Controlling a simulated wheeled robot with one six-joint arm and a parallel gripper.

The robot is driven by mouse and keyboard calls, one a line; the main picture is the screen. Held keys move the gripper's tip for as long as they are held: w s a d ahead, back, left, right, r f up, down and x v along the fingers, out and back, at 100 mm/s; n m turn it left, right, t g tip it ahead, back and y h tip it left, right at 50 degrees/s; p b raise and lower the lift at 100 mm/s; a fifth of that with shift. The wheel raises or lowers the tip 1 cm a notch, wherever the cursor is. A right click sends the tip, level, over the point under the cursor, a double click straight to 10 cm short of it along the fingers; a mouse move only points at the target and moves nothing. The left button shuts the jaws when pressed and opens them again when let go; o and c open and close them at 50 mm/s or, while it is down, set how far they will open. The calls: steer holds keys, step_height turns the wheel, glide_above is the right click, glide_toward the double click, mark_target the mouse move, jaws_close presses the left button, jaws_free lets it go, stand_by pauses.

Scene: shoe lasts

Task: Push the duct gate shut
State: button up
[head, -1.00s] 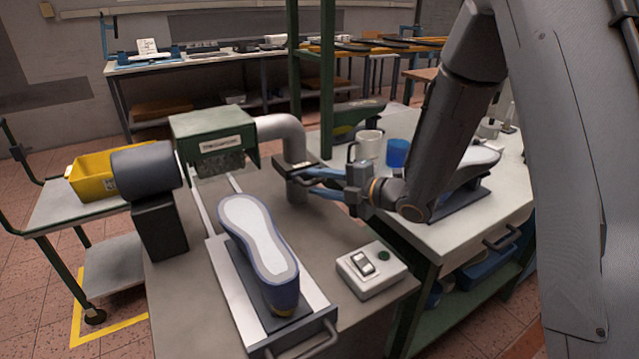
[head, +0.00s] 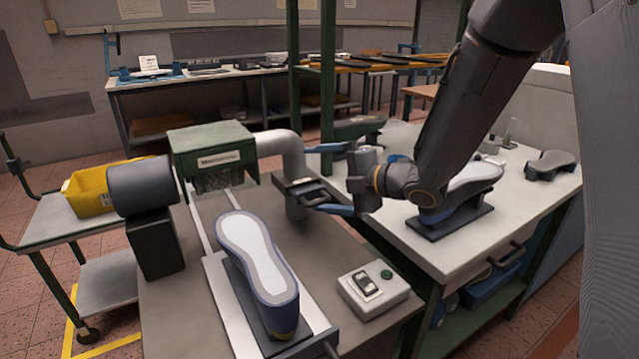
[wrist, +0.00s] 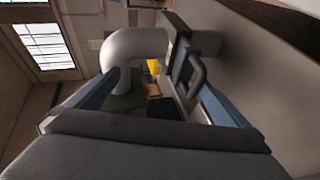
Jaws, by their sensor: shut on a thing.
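In the wrist view, the gate's handle (wrist: 197,76) lies close to the right finger and the pipe elbow (wrist: 130,47) close to the left one. My gripper (head: 312,178) has its blue fingers wide apart, one on each side of the gate; it also shows in the wrist view (wrist: 160,90). It is shut on the gate, though the exact contact points are hard to see.
A blue-edged shoe last (head: 258,262) lies on the near bench beside a switch box (head: 373,290). A grey cylinder on a dark stand (head: 145,187) is at left. Another last (head: 470,187) sits on the right table, below my arm. A yellow bin (head: 88,190) stands on the cart.

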steer(key=shift+t+y, duration=0.3)
steer(key=shift+y, duration=0.2)
steer(key=r, duration=0.3)
steer(key=w+r, duration=0.1)
steer(key=r, duration=0.1)
steer(key=shift+a, duration=0.35)
steer(key=shift+h, duration=0.5)
steer(key=f, duration=0.2)
steer(key=s+f, duration=0.1)
steer(key=f, duration=0.1)
steer(key=shift+d, duration=0.35)
steer(key=shift+s+d+r, duration=0.15)
steer(key=shift+d+r, duration=0.05)
steer(key=shift+r, duration=0.05)
steer(key=shift+f+p+v, duration=0.15)
steer(key=shift+p+v, duration=0.25)
steer(key=shift+v, duration=0.85)
steer(key=shift+f+p+v, duration=0.1)
steer(key=shift+p+v, duration=0.25)
steer(key=shift+v, duration=0.9)
steer(key=shift+s+d+r, duration=0.1)
steer(key=shift+s+d, duration=0.2)
steer(key=shift+d, duration=0.45)
steer(key=c, duration=1.4)
steer(key=shift+o, duration=0.2)
steer(key=shift+s+d+p, duration=0.5)
steer(key=shift+s+d, duration=0.35)
steer(key=shift+d, duration=0.1)
